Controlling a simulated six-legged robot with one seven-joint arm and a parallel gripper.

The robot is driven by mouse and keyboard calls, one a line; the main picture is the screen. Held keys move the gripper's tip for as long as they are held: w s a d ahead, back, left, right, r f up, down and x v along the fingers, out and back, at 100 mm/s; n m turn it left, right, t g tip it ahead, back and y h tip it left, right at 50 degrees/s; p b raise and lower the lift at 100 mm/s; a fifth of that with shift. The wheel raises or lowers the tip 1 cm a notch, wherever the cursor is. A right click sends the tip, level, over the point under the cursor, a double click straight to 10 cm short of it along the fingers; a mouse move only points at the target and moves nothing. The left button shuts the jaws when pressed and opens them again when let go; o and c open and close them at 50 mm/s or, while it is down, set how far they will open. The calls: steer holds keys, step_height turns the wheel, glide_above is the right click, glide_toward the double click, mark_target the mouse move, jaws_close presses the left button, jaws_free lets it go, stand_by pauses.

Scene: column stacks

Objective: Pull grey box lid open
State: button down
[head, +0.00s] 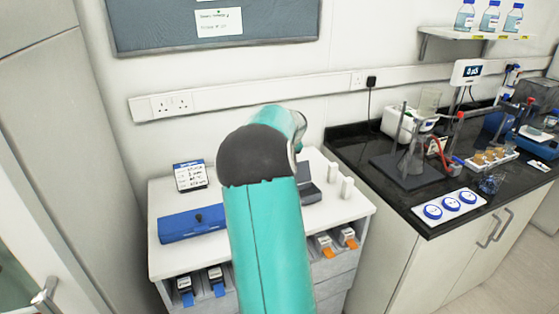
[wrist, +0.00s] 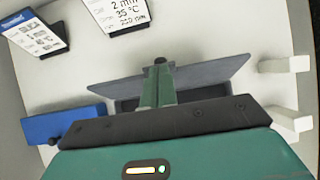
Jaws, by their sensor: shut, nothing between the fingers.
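The grey box (head: 310,194) stands on the white cabinet top, partly hidden behind my teal arm in the head view. In the wrist view its blue-grey lid panel (wrist: 215,76) is tilted up, with a dark gap below it. A small dark knob (wrist: 160,60) shows at the lid's upper edge. My gripper (wrist: 159,72) is shut, its green fingers in front of the lid with their tips close to the knob. I cannot tell whether they touch it. The gripper is hidden in the head view.
A blue box (head: 193,222) with a black knob sits to the left, below a small display card (head: 190,176). Two white blocks (head: 346,188) stand to the right of the grey box. A black bench (head: 385,195) with lab glassware is further right.

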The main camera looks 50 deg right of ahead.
steer(key=shift+w, duration=0.15)
stand_by(0.4)
steer(key=v, duration=1.3)
steer(key=shift+s+r, duration=0.25)
steer(key=shift+s, duration=0.05)
steer(key=shift+a, duration=0.1)
